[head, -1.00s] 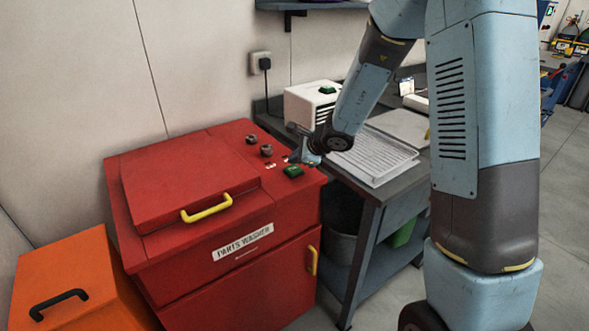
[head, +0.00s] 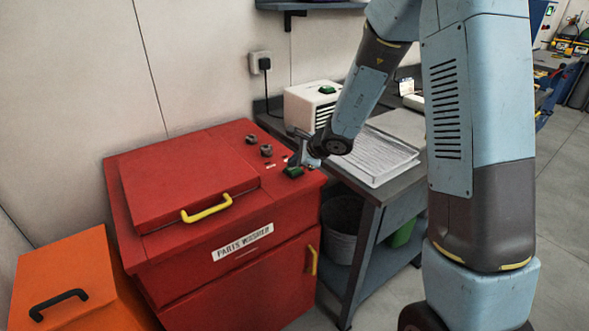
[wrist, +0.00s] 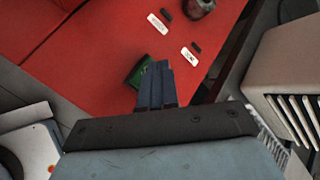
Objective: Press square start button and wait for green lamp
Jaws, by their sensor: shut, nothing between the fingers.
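A green square button (head: 293,172) sits on the top right front of the red parts washer (head: 160,250). In the wrist view the green button (wrist: 140,72) is partly hidden behind my fingers. My gripper (head: 295,163) is shut and empty, pointing down with its tips at the button's back edge in the head view. In the wrist view the fingertips of my gripper (wrist: 158,68) overlap the button's right side; I cannot tell whether they touch it. I see no clearly lit green lamp.
Two dark knobs (head: 266,150) stand behind the button, near small white labels (wrist: 158,23). A yellow-handled lid covers the washer's left. To the right, a grey bench holds a wire tray (head: 372,158) and a white vented box (head: 302,107) with a green top piece.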

